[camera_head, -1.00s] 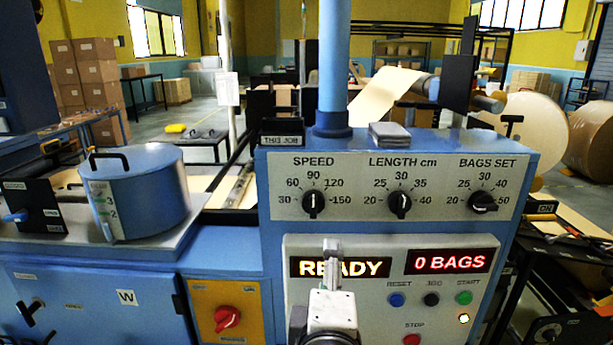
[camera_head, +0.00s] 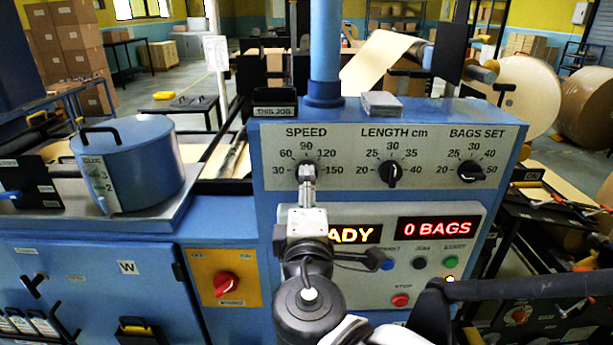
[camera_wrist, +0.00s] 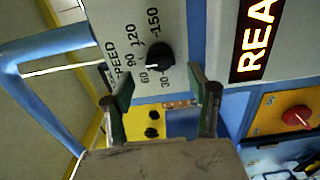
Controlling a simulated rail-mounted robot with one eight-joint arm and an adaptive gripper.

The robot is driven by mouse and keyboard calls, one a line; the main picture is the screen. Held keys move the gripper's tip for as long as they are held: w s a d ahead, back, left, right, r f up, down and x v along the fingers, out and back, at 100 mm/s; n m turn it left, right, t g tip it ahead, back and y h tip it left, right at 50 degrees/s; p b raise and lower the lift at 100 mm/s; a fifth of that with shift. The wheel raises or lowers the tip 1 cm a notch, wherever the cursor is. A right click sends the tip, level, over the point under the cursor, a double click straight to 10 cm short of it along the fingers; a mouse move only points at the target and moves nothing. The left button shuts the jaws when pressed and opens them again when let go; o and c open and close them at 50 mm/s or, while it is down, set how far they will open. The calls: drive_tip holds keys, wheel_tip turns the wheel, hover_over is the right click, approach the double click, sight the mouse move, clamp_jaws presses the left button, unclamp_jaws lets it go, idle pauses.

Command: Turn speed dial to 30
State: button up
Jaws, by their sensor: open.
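The black speed dial shows in the wrist view (camera_wrist: 153,57), with its scale from 30 to 150 around it. A pale mark on the dial faces the 60–90 side; I cannot tell the exact setting. In the head view, my gripper (camera_head: 307,172) is in front of the speed dial and hides most of it. In the wrist view, its two fingers are open (camera_wrist: 161,82), spread to either side below the dial. No contact with the dial is visible. The panel's "30" label (camera_head: 279,170) is at the dial's lower left in the head view.
The length dial (camera_head: 391,173) and bags set dial (camera_head: 471,172) sit to the right on the same panel. Below are the display (camera_head: 438,228), partly covered by my arm, and several push buttons. A red switch (camera_head: 226,284) is at lower left.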

drive_tip(key=shift+w+d, duration=0.2)
drive_tip(key=shift+w, duration=2.9)
drive_tip(key=shift+c, duration=0.3)
drive_tip(key=c, duration=1.1)
